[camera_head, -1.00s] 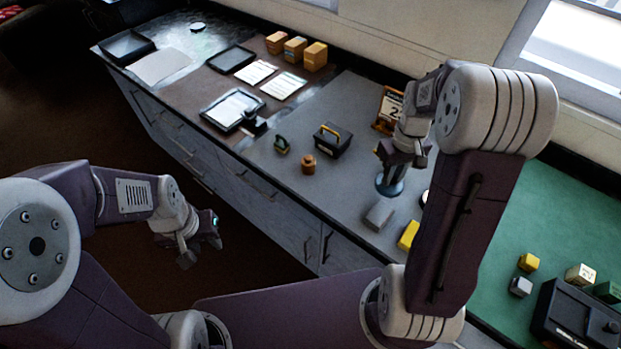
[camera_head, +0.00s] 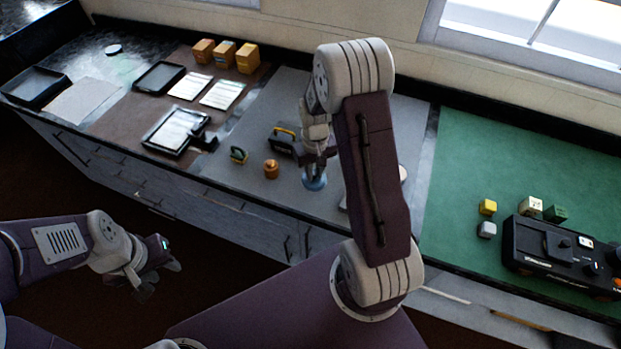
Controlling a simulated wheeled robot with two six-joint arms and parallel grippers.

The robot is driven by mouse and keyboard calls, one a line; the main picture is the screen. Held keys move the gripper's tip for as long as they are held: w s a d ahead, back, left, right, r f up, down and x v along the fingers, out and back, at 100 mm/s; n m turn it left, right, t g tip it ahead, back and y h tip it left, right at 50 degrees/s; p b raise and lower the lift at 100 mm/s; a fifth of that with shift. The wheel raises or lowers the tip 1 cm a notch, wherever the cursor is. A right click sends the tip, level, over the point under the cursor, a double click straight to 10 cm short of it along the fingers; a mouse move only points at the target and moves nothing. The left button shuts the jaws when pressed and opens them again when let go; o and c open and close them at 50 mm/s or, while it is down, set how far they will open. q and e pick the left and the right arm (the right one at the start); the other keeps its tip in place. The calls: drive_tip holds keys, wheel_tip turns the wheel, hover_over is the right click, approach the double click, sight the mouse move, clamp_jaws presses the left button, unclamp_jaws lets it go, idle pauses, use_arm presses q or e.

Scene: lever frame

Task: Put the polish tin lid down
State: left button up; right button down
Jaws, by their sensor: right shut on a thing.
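The polish tin lid (camera_head: 314,183) is a blue disc in the head view, below my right gripper (camera_head: 317,163). My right gripper is shut on it and points down over the grey mat. I cannot tell whether the lid touches the mat. A pale round thing (camera_head: 402,172) shows partly past the right edge of my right arm; I cannot tell whether it is the tin. My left gripper (camera_head: 158,277) is empty, its fingers apart, in front of the counter and well away from the lid.
On the grey mat (camera_head: 240,190), left of the lid, stand a black box with a yellow handle (camera_head: 281,144), an orange-brown pot (camera_head: 271,169) and a green-handled thing (camera_head: 239,155). My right arm hides part of the mat. Small blocks and a black device (camera_head: 560,250) are on the green mat.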

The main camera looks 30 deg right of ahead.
drive_tip(key=shift+w+a+f, duration=0.2)
drive_tip(key=shift+a+f, duration=0.1)
wheel_tip(320, 180, down, 3)
drive_tip(key=shift+a+f+p, duration=0.1)
drive_tip(key=shift+a+p, duration=0.05)
drive_tip(key=shift+p, duration=0.2)
drive_tip(key=shift+w+f, duration=0.1)
drive_tip(key=shift+f, duration=0.35)
drive_tip(key=shift+f, duration=0.15)
drive_tip(key=c, duration=1.3)
unclamp_jaws()
